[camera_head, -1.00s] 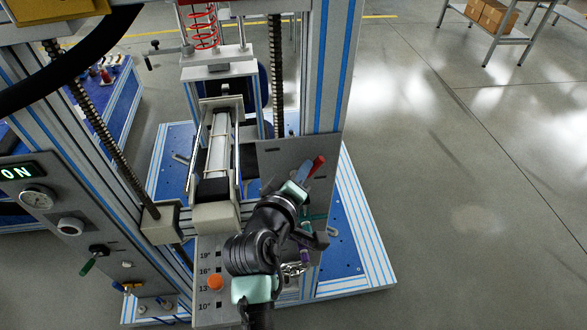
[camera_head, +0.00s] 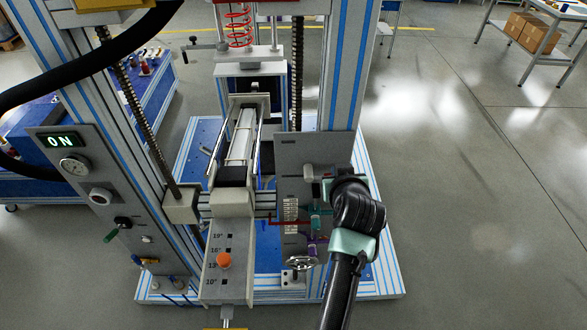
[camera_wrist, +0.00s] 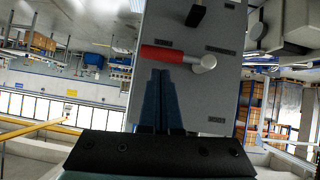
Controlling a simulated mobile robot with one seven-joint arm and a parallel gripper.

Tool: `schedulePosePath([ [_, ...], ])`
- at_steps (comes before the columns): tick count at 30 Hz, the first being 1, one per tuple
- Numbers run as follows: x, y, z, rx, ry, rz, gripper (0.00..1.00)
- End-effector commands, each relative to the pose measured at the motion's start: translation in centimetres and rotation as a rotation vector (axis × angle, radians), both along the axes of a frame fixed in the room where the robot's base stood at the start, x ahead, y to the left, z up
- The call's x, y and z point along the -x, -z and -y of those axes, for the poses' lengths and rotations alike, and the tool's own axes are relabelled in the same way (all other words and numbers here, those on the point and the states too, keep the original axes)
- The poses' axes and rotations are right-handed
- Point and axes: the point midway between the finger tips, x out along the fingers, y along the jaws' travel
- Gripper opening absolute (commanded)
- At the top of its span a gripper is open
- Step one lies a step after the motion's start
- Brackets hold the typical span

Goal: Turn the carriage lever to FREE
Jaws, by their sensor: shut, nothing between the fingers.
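A lever with a red grip (camera_wrist: 163,55) and a pale round hub (camera_wrist: 204,64) is on a grey panel in the wrist view. The grip lies almost level in the picture, pointing left from the hub. My gripper (camera_wrist: 161,72) is shut and empty, its dark blue fingers close below the red grip; I cannot tell whether they touch it. In the head view my wrist hides the fingers and most of the lever in front of the grey panel (camera_head: 290,155). The dark labels around the lever are too small to read, so its setting is unclear.
A black knob (camera_wrist: 197,13) sits on the panel above the lever. Open floor lies right.

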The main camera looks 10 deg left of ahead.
Motion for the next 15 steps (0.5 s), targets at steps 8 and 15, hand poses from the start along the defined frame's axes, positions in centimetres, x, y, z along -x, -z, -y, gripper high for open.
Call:
schedulePosePath([
  [8, -0.09, 0.79, 0.43, 0.002, 0.000, -0.001, 0.00],
  [15, -0.11, 0.89, 0.51, 0.003, 0.001, 0.000, 0.00],
])
